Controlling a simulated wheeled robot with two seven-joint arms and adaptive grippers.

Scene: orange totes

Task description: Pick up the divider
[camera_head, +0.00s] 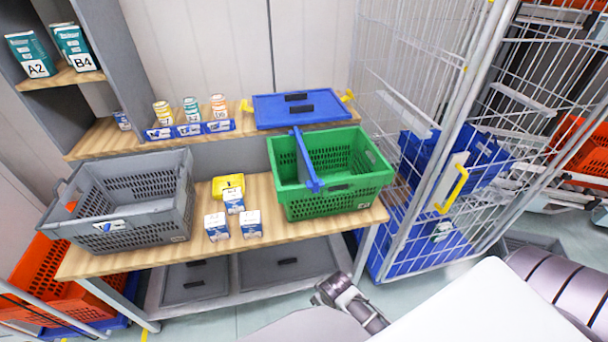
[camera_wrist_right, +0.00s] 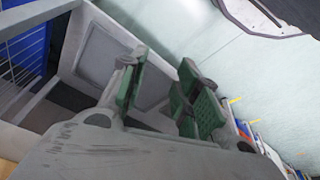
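The divider (camera_head: 306,162) is a thin blue panel. It stands inside the green crate (camera_head: 335,200), towards its left side, with its top edge running from back to front and reaching the front rim. The green crate is on the right half of the wooden table. In the right wrist view my right gripper (camera_wrist_right: 158,75) is open, with green-padded fingers apart and nothing between them. The divider does not show in that view. A grey part of my arm shows low in the head view, apart from the crate. My left gripper is not in view.
A grey crate (camera_head: 120,228) stands on the table's left. Small white-blue boxes (camera_head: 251,222) and a yellow bin (camera_head: 228,184) sit between the crates. A blue lid (camera_head: 300,108) lies on the back shelf. A wire cage (camera_head: 440,110) stands close on the right.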

